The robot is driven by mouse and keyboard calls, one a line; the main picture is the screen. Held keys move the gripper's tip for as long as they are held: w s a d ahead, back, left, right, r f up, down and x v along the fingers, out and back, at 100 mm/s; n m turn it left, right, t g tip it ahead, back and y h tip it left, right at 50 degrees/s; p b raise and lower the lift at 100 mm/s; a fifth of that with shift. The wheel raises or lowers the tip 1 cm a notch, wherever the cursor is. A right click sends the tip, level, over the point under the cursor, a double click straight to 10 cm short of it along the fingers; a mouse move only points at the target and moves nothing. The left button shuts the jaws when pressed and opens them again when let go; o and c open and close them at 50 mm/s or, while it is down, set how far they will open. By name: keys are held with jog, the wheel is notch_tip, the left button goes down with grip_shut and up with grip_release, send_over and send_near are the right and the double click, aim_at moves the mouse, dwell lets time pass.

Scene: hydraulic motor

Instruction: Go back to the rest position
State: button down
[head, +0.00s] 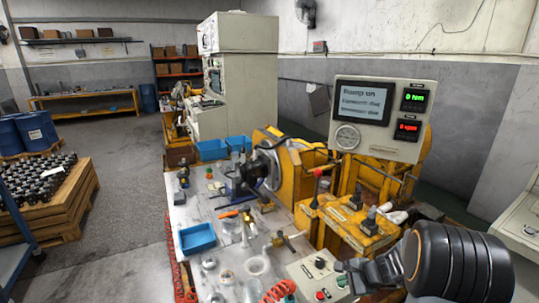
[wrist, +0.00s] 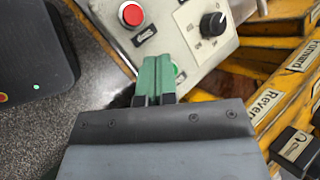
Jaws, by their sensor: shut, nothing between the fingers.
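My gripper (wrist: 157,66) is shut and empty in the wrist view, its green fingers side by side. They point at the grey control panel (wrist: 205,28) and partly overlap a green button (wrist: 178,70) there. Whether they touch it I cannot tell. In the head view my gripper (head: 343,266) is at the lower right, at the right edge of the same control panel (head: 300,271). My dark arm runs from it to the right edge.
A red button (wrist: 131,14) and a black knob (wrist: 213,24) sit on the panel. Yellow lever housings (head: 365,232) stand close behind the gripper. The workbench (head: 190,213) to the left holds a blue bin (head: 197,238) and tools. A display (head: 362,108) reads "Pump on".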

jog(key=s+a+r+n+h, duration=0.3)
jog(key=s+a+r+n, duration=0.1)
jog(key=s+r+n, duration=0.4)
jog(key=s+a+r+n+g+h, duration=0.1)
jog(key=s+a+r+n+h, duration=0.1)
jog(key=s+a+r+n, duration=0.3)
jog(key=s+r+n, duration=0.3)
jog(key=s, duration=0.1)
jog(key=shift+s+r+n+g+h+p, duration=0.15)
jog(key=shift+s+n+g+h+p, duration=0.15)
jog(key=shift+n+h+p, duration=0.1)
